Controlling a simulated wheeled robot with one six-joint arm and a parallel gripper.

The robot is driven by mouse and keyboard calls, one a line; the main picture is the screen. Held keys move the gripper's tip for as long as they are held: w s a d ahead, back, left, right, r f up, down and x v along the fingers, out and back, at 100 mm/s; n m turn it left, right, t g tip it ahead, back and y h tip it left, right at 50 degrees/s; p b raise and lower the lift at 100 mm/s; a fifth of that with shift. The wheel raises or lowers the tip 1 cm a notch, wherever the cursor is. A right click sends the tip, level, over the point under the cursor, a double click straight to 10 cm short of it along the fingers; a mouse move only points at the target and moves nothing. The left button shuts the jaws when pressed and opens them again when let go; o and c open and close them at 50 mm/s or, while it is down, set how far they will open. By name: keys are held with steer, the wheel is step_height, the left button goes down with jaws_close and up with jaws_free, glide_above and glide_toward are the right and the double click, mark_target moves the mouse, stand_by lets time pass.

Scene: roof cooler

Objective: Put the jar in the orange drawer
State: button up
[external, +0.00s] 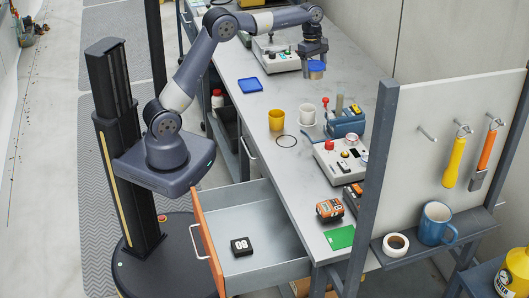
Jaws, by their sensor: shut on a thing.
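The jar (316,71) looks small and blue with a tan band near its top. My gripper (315,58) points down at the back of the workbench and is shut on the jar's upper part. The jar hangs above the bench top, apart from it. The orange drawer (208,243) is pulled open at the near left of the bench, with an orange front and grey inside. A small black box (241,246) with white digits lies in it, towards its front; much of the drawer floor is bare.
On the workbench (270,112) stand a yellow cup (276,120), a white mug (307,115), a blue toolbox (346,122) and a control box with a red button (341,160). A blue tray (250,85) lies further back. An orange device (329,209) sits near the drawer.

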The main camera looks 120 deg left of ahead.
steer(key=w+d+m+b, duration=0.1)
steer(key=w+d+m, duration=0.25)
steer(key=d, duration=0.55)
steer(key=w+d+m+b, duration=0.25)
steer(key=d+m, duration=0.25)
steer(key=d, duration=0.3)
steer(key=m+g+b, duration=0.3)
steer(key=m+b, duration=0.3)
steer(key=m, duration=1.7)
glide_above(230, 222)
steer(key=f, duration=0.1)
steer(key=shift+y, duration=0.4)
steer(key=f, duration=1.7)
steer(key=f+b, duration=0.1)
steer(key=f, duration=0.8)
steer(key=shift+w+f, duration=0.1)
steer(key=shift+w, duration=0.25)
steer(key=shift+f+b, duration=0.35)
steer(key=shift+f, duration=2)
steer(key=shift+f, duration=0.1)
